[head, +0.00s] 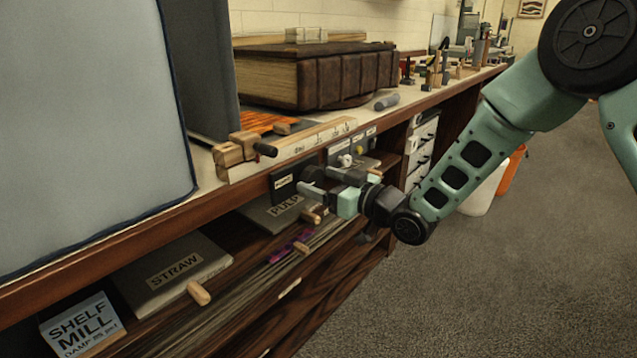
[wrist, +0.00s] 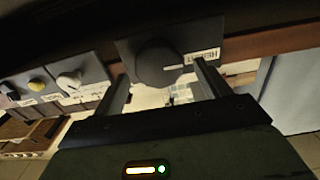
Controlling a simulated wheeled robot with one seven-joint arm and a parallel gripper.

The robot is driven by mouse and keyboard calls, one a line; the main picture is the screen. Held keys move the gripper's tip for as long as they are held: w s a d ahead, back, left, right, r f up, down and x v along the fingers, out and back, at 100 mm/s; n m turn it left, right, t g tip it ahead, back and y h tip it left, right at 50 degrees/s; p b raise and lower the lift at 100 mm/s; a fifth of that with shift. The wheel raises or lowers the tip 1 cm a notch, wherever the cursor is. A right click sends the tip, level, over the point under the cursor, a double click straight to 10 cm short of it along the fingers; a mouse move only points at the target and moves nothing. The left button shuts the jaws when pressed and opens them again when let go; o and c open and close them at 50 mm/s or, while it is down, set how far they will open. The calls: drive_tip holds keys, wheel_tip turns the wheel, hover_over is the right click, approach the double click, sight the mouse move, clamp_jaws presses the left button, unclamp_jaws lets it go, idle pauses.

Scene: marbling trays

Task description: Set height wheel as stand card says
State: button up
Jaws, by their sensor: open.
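The height wheel (wrist: 157,62) is a dark round knob on a grey panel with a label that seems to read HEIGHT, upside down in the wrist view. My gripper (head: 319,180) is open in front of the panel. In the wrist view its fingers (wrist: 162,73) stand on either side of the wheel; I cannot tell whether they touch it. I cannot identify the stand card with certainty.
A wooden bar with small lettering (head: 310,141) lies along the bench edge. Beside the height panel is another panel with white and yellow knobs (head: 346,160). Below are shelves with STRAW (head: 175,268) and PULP boards and a SHELF MILL card (head: 82,326).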

drive_tip(key=shift+w+a, duration=0.45)
drive_tip(key=shift+a, duration=0.1)
drive_tip(key=c, duration=1)
drive_tip(key=shift+o, duration=0.2)
drive_tip(key=shift+n+b, duration=0.3)
